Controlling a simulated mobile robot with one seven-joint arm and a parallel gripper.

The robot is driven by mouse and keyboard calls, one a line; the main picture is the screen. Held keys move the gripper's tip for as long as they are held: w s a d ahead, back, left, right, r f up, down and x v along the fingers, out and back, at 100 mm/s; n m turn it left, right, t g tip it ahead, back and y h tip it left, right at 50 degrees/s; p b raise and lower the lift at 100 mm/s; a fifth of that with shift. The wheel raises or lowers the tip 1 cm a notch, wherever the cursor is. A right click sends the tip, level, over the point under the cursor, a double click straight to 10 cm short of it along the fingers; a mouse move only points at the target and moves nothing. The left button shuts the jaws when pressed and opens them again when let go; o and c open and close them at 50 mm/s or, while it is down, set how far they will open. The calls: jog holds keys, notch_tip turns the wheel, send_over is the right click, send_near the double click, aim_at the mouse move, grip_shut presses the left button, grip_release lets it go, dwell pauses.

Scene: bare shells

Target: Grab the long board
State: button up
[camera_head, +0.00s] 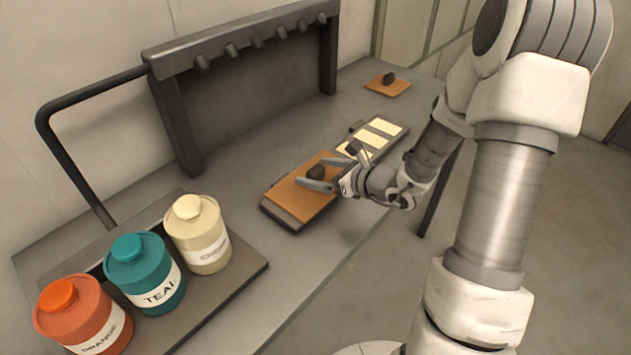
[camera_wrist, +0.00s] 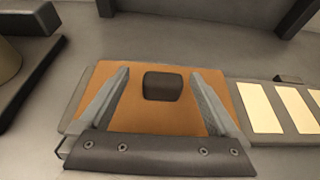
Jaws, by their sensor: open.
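A long brown board (camera_head: 297,203) with a dark knob (camera_head: 316,172) lies on the left part of a grey tray (camera_head: 284,216) on the counter. In the wrist view the board (camera_wrist: 145,119) spreads below my gripper, and its dark knob (camera_wrist: 163,86) sits between the fingers. My gripper (camera_head: 318,180) is over the board with its fingers spread. In the wrist view my gripper (camera_wrist: 160,78) has one finger on each side of the knob, with gaps on both sides. I cannot tell whether the fingertips touch the board.
Cream panels (camera_head: 380,127) lie on the tray's right part. A smaller brown board (camera_head: 388,88) with a dark knob lies farther back. Orange (camera_head: 85,318), teal (camera_head: 146,275) and cream (camera_head: 199,236) canisters stand at the left. A dark peg rack (camera_head: 245,45) rises behind. Counter between is clear.

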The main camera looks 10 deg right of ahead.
aim_at(311, 169)
jog(key=x, duration=0.4)
jog(key=shift+w+f, duration=0.1)
jog(key=shift+w, duration=0.15)
jog(key=shift+c, duration=0.3)
jog(key=c, duration=1.4)
grip_shut()
